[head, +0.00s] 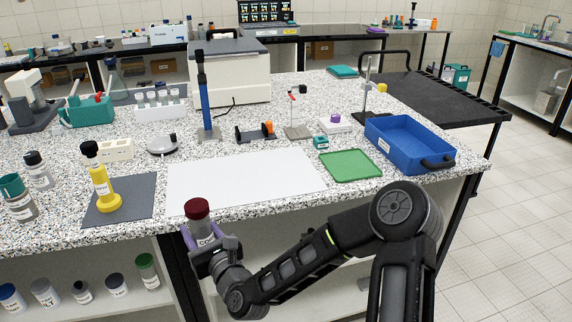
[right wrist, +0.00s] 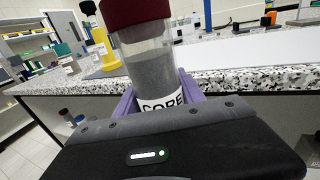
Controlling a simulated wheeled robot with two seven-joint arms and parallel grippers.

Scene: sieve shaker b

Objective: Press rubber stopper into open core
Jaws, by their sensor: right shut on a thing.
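The core (head: 205,232) is a clear tube with grey contents and a white CORE label. It stands roughly upright in my right gripper (head: 207,243), in front of the table's front edge. In the right wrist view the core (right wrist: 150,68) rises between the purple fingers (right wrist: 157,100), which are shut on its lower part. A dark red stopper (head: 197,208) covers the top of the core; it also shows in the right wrist view (right wrist: 135,12), cut off by the frame's top. How deep it sits I cannot tell. My left gripper is not in view.
A white mat (head: 245,180) lies bare behind the core. A yellow black-topped tool (head: 102,185) stands on a dark grey mat (head: 140,200) at left. A green mat (head: 350,166) and blue tray (head: 408,150) lie at right. Bottles stand on the lower shelf (head: 190,285).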

